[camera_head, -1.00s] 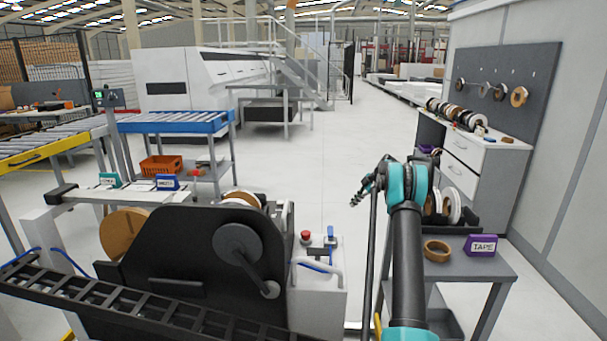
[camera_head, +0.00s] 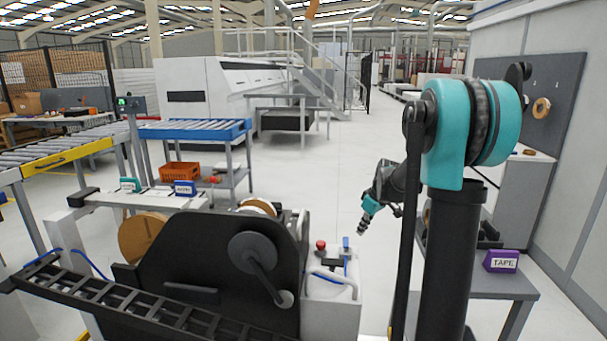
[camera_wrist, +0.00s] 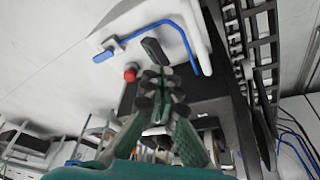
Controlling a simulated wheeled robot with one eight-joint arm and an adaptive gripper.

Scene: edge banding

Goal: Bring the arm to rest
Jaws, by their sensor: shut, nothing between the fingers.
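My arm, with its large teal joint, stands raised at the right of the head view. My gripper (camera_head: 365,228) hangs from it, tilted down and to the left, in the air beside the edge banding machine (camera_head: 205,245). In the wrist view my gripper (camera_wrist: 158,85) has its fingers drawn together with nothing between them. Behind the fingers, the wrist view shows the machine's white end with a red button (camera_wrist: 130,74) and a blue hose (camera_wrist: 165,24). The fingers look apart from the machine, though the exact gap cannot be told.
A grey table with a purple TAPE sign (camera_head: 501,261) stands at the right, partly hidden by my arm. A drawer cabinet (camera_head: 527,190) stands behind it. A blue-framed roller table (camera_head: 195,131) with an orange crate (camera_head: 180,171) is at the left. The floor (camera_head: 320,170) in the middle is clear.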

